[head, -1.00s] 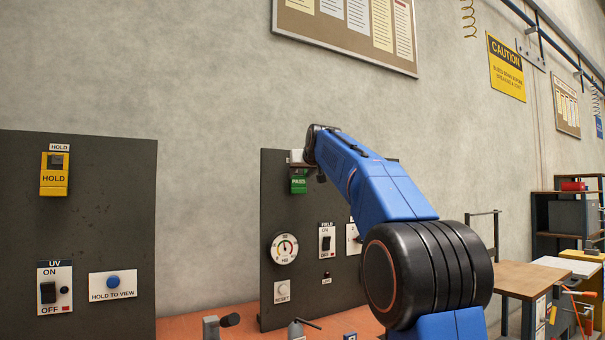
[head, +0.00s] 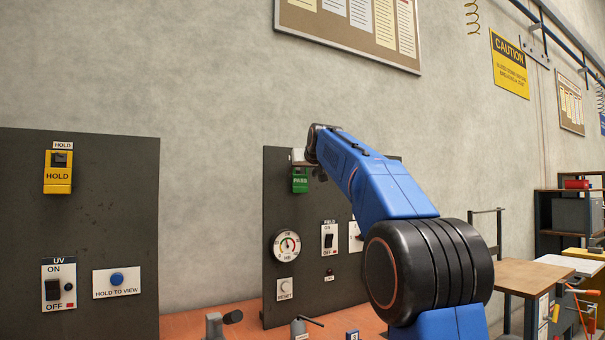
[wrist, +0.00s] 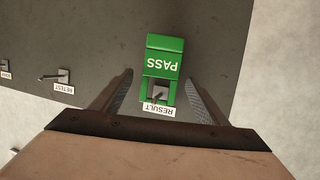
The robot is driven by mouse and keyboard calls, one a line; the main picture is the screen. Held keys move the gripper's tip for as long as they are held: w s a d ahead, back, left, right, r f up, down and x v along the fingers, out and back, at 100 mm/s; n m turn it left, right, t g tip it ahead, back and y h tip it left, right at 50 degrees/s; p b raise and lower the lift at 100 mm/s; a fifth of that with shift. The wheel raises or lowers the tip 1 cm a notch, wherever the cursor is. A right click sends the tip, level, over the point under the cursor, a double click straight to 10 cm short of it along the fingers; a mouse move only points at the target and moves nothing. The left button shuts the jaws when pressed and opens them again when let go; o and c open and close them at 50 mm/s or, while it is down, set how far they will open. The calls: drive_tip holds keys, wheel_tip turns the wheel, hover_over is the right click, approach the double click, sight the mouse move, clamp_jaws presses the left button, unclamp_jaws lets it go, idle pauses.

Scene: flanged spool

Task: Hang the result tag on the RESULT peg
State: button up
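The green result tag (wrist: 164,62), marked PASS, hangs on the RESULT peg (wrist: 158,96). The peg's end shows in the opening at the tag's top, beside the white RESULT label (wrist: 158,109). The wrist view shows them upside down. My gripper (wrist: 160,78) is open, with one finger on each side of the tag and peg and a gap on both sides. In the head view the tag (head: 300,181) shows below the end of my arm, which hides the peg there.
The tag's dark panel (head: 290,220) also carries a gauge (head: 287,245), a FIELD switch (head: 329,240) and a RESET button (head: 285,285). A RETEST peg (wrist: 58,76) stands to one side in the wrist view. A second panel with a yellow HOLD tag (head: 58,175) is at left.

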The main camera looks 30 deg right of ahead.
drive_tip(key=shift+s, duration=0.1)
drive_tip(key=v, duration=1.7)
drive_tip(key=s+a+f+g+y, duration=0.15)
drive_tip(key=s+a+f, duration=0.3)
drive_tip(key=f, duration=0.55)
drive_tip(key=s+a+f+n+g, duration=0.1)
drive_tip(key=s+a+f+g, duration=0.15)
drive_tip(key=s+f, duration=0.5)
drive_tip(key=s+a+f+g+y, duration=0.1)
drive_tip(key=s+a+f, duration=0.3)
drive_tip(key=f, duration=0.7)
drive_tip(key=s+a+f+g, duration=0.1)
drive_tip(key=s+a+f, duration=0.1)
drive_tip(key=s+f, duration=0.5)
drive_tip(key=s+a+f+n+g, duration=0.1)
drive_tip(key=s+f, duration=0.6)
drive_tip(key=f, duration=0.7)
drive_tip(key=s+a+f+g, duration=0.2)
drive_tip(key=s+a+f, duration=0.1)
drive_tip(key=s+f, duration=0.5)
wheel_tip(320, 180, down, 3)
drive_tip(key=shift+a+f+n+y, duration=0.1)
drive_tip(key=shift+a+n+y, duration=0.2)
drive_tip(key=shift+a+y, duration=0.1)
